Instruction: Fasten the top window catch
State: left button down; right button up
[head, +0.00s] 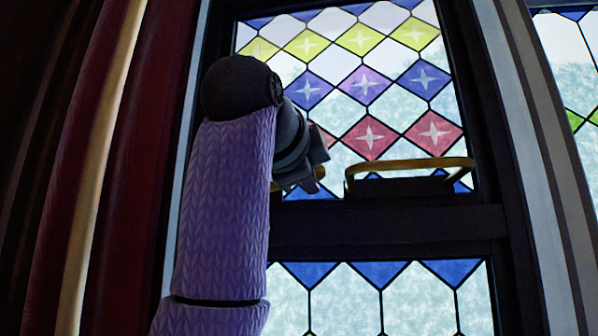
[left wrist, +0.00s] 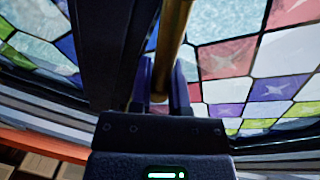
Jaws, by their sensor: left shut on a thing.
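The tall stained-glass window has a dark frame, with a thick cross rail (head: 390,228) below its upper panes. A long brass handle (head: 410,163) with bent ends sits just above this rail. To its left, a short piece of brass (head: 320,171) shows beside my left gripper (head: 308,178), which hides the rest. In the left wrist view my left gripper (left wrist: 160,82) is shut on a brass bar (left wrist: 174,35) that runs between its purple-edged fingers. I cannot tell which brass part is the top catch or whether it is fastened. My right gripper is in neither view.
A dark red curtain (head: 110,170) with a pale band hangs at the left. A pale upright post (head: 525,170) stands at the right, with another coloured window (head: 565,80) beyond it. Lower panes (head: 410,300) lie under the rail.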

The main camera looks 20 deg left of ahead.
pick_arm(q)
jog(key=shift+d+f+m+g+y+b, duration=0.1)
jog(key=shift+f+m+g+y+b, duration=0.3)
jog(key=shift+f+m, duration=0.8)
jog(key=c, duration=0.6)
grip_release()
jog(key=shift+r, duration=0.1)
jog(key=shift+s+b, duration=0.3)
jog(key=shift+b, duration=0.05)
jog(key=b+v, duration=0.2)
jog(key=v, duration=0.7)
jog(key=shift+s+b, duration=0.15)
jog(key=shift+b, duration=0.25)
